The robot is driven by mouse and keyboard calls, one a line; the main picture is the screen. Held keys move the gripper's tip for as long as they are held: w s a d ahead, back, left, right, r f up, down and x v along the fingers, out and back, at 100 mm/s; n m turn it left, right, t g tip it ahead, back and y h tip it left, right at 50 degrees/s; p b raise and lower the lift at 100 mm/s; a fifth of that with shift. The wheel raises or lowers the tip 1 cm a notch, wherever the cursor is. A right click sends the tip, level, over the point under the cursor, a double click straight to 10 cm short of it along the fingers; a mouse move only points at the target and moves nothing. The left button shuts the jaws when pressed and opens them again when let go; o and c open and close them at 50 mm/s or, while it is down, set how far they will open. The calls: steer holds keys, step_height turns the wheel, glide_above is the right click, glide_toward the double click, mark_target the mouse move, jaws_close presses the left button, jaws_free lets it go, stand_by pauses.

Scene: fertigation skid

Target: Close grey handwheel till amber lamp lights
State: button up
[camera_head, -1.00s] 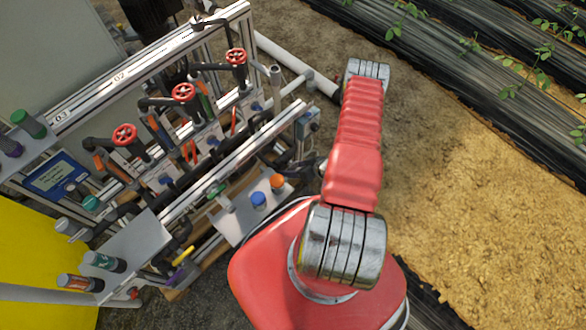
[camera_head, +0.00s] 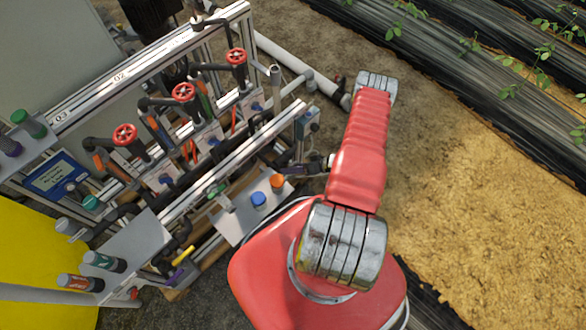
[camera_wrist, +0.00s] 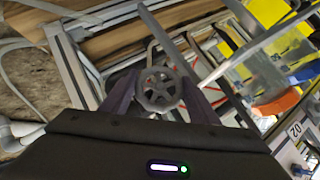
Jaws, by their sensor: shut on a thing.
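The grey handwheel (camera_wrist: 160,88) shows in the middle of the wrist view, a spoked wheel between my two dark fingers. My gripper (camera_wrist: 158,92) is shut on it, one finger on each side of the rim. In the head view my gripper is low at the right end of the skid, dark and partly hidden, and the grey handwheel cannot be made out there.
Three red handwheels (camera_head: 183,93) stand on the skid's pipes to the left. A white pipe (camera_head: 290,62) runs behind. Open soil lies to the right.

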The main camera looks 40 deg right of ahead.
steer(key=shift+d, duration=0.15)
steer(key=o, duration=1.1)
steer(key=v, duration=1.3)
steer(key=shift+s+d+r, duration=0.1)
steer(key=shift+s+r, duration=0.05)
steer(key=shift+s, duration=0.1)
stand_by(1.0)
